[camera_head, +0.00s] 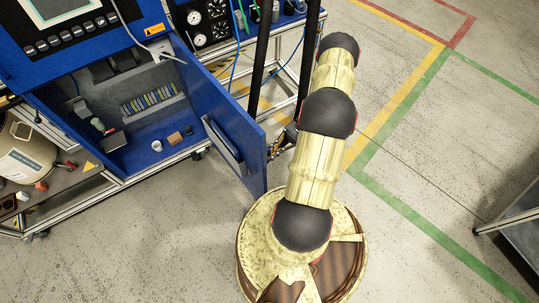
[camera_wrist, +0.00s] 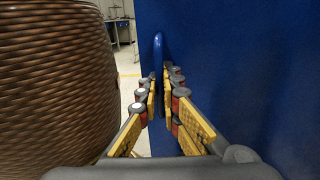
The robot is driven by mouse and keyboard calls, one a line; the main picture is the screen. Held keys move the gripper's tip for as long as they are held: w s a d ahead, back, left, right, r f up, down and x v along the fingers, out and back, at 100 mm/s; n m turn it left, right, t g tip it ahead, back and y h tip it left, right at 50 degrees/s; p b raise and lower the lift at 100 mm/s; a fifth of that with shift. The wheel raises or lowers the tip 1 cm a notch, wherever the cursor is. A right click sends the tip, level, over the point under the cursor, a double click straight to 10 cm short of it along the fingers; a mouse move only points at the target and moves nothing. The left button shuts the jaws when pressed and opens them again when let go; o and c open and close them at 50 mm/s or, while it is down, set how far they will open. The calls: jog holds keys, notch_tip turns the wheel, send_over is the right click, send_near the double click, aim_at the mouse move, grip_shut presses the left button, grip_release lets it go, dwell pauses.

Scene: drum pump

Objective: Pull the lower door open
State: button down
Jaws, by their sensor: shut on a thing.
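The lower door (camera_head: 255,150) of the blue cabinet stands wide open in the head view, swung out to the right of the compartment, its inner face showing. In the wrist view the flat blue door face (camera_wrist: 250,60) fills the right side. A blue handle (camera_wrist: 158,46) stands out from it, straight ahead between the fingertips. My gripper (camera_wrist: 160,82) is shut on this handle; the exact contact is partly hidden by the fingers. In the head view my gripper (camera_head: 284,142) is on the outer side of the door, partly hidden behind my arm.
The open compartment (camera_head: 150,110) holds a row of terminals and small loose items. A beige drum (camera_head: 25,155) stands on a low shelf at left. A gauge panel (camera_head: 210,20) and frame stand behind the door. Bare floor (camera_head: 130,250) is clear in front.

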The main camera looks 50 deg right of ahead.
jog(key=c, duration=2.3)
grip_release()
jog(key=d, duration=0.4)
jog(key=s+d, duration=0.1)
jog(key=d, duration=0.3)
jog(key=s+d, duration=0.1)
jog(key=d, duration=0.2)
jog(key=shift+s+d, duration=0.1)
jog(key=shift+d, duration=0.3)
